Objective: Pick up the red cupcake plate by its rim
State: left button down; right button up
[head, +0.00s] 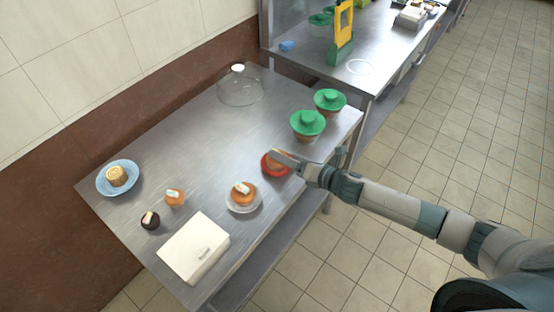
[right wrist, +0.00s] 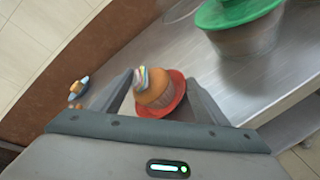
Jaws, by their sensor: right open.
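The red plate (head: 265,168) holds an orange-brown cupcake near the right edge of the steel table. My right gripper (head: 291,160) is at the plate's right side and partly covers it in the head view. In the right wrist view the red plate (right wrist: 178,101) and the cupcake (right wrist: 154,88) show between and beyond the two spread fingers of the open right gripper (right wrist: 162,98). I cannot tell whether a finger touches the rim. The left gripper is not in view.
Two green-lidded pots (head: 308,125) stand just behind the red plate. A white plate with a cupcake (head: 243,209), a white box (head: 193,248), two loose cupcakes and a blue plate (head: 103,181) lie to the left. A clear dome (head: 239,92) stands at the back.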

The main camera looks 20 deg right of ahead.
dwell(0.3)
jog(key=c, duration=0.8)
jog(key=shift+o, duration=0.2)
jog(key=shift+r, duration=0.1)
jog(key=shift+r, duration=0.8)
notch_tip(320, 180, up, 3)
jog(key=shift+f+b, duration=0.2)
jog(key=shift+b, duration=0.35)
jog(key=w+d+r+b, duration=0.2)
jog(key=w+r, duration=0.4)
jog(key=w, duration=0.5)
jog(key=shift+w+r+b, duration=0.25)
jog(key=shift+r+b, duration=0.1)
